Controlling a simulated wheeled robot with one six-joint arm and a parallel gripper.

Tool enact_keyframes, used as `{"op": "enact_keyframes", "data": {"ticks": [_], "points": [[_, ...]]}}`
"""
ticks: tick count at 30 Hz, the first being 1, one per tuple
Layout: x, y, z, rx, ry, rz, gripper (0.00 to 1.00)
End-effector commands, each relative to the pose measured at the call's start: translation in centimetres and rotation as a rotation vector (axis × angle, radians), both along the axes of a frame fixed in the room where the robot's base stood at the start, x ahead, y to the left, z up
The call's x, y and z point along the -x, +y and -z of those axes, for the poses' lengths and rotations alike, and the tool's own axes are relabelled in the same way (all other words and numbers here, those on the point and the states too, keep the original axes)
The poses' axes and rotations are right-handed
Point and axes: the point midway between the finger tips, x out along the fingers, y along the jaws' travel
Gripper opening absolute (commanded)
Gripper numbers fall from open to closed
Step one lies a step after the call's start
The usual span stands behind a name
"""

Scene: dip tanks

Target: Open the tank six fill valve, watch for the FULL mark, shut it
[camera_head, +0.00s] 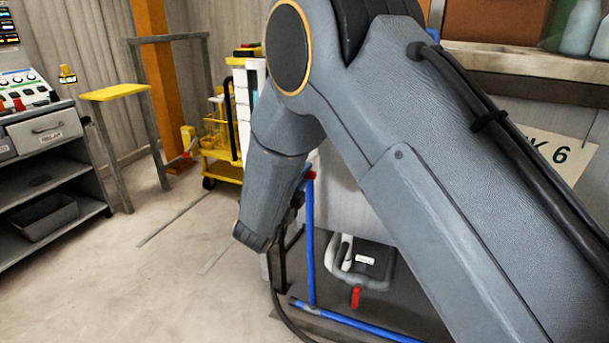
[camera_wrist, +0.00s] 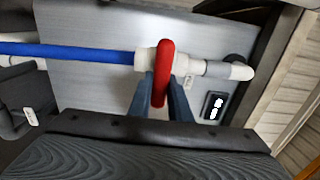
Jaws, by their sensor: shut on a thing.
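In the wrist view my gripper (camera_wrist: 163,86) is shut on a red valve handle (camera_wrist: 162,60), with one finger on each side of it. The handle stands across a white fitting (camera_wrist: 183,64) on a blue pipe (camera_wrist: 85,51). In the head view the blue pipe (camera_head: 309,245) runs upright, with a bit of red (camera_head: 310,175) near its top. My arm hides most of the gripper there. A sign (camera_head: 565,150) reading "K 6" is on the tank, partly covered by my arm. I cannot make out a FULL mark.
A small dark panel (camera_wrist: 214,106) with unreadable white marks sits beside the pipe. A second red handle (camera_head: 356,297) hangs low by a grey fitting. A yellow cart (camera_head: 222,167), a yellow-topped stand (camera_head: 115,92) and a control bench (camera_head: 45,130) stand left. The floor between is clear.

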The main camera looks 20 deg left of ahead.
Motion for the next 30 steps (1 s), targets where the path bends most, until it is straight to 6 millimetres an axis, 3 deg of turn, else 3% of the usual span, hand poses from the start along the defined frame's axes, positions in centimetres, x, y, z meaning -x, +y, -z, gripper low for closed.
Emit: {"op": "enact_keyframes", "data": {"ticks": [4, 5, 8, 19, 30], "points": [[0.0, -0.1, 0.2, 0.000, 0.003, 0.001, 0.00], [0.0, -0.1, 0.2, 0.000, 0.003, 0.001, 0.19], [0.0, 0.0, 0.1, 0.001, 0.002, 0.001, 0.36], [0.5, 0.1, 0.0, 0.001, 0.001, -0.001, 0.36], [6.0, 0.6, 0.0, 0.002, 0.002, -0.003, 0.36]]}}
